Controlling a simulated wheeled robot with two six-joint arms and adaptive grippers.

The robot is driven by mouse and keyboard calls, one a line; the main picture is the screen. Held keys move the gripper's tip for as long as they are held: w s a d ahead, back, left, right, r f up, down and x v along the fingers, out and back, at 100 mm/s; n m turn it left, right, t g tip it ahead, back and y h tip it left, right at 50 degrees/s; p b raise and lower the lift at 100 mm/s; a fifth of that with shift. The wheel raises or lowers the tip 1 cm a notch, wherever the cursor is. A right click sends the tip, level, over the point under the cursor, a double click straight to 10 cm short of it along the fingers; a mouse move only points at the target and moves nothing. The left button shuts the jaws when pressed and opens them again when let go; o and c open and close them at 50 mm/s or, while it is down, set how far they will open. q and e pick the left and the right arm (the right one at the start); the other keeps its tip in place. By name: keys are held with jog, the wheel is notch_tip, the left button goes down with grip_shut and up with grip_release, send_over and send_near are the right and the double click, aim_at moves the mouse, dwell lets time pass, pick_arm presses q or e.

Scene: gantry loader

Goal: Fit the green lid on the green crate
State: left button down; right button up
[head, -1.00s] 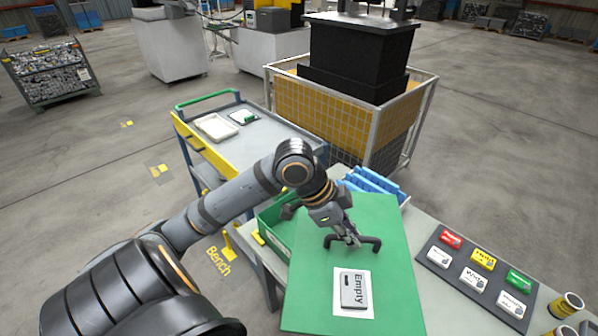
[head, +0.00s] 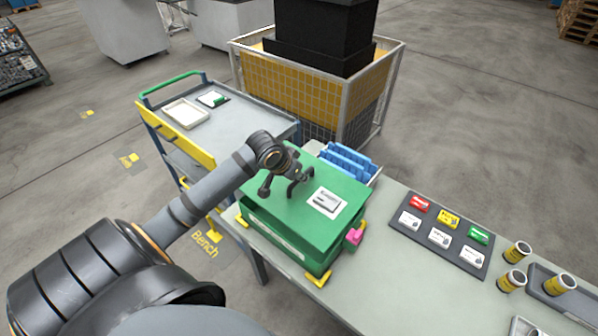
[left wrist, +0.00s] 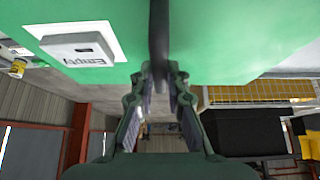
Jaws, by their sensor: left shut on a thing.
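The green lid (head: 310,215) lies over the green crate (head: 282,243) on the bench, roughly lined up with it. A dark gap shows under the lid's left side; I cannot tell whether the lid touches the rim. My left gripper (head: 294,184) is shut on the lid's dark handle, which also shows in the left wrist view (left wrist: 159,35) between the fingers (left wrist: 163,80). A white and grey "Empty" plate (head: 326,202) is on the lid. The crate's interior is mostly hidden. My right gripper is not in view.
Yellow corner pieces (head: 318,279) stand around the crate, and a pink piece (head: 354,237) is at its right. Blue racks (head: 348,160) are behind it. A dark board (head: 437,235) with coloured blocks lies to the right. A trolley (head: 215,125) stands at the back left.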

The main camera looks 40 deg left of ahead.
aim_at(299, 188)
pick_arm(q)
jog(key=shift+f+b, duration=0.4)
jog(key=shift+b, duration=0.05)
notch_tip(299, 188, down, 5)
jog(key=b, duration=0.5)
jog(key=shift+r, duration=0.15)
jog(key=shift+f+b, duration=0.55)
jog(key=shift+f, duration=0.45)
jog(key=shift+r, duration=0.1)
jog(key=shift+p, duration=0.45)
jog(key=shift+p, duration=0.3)
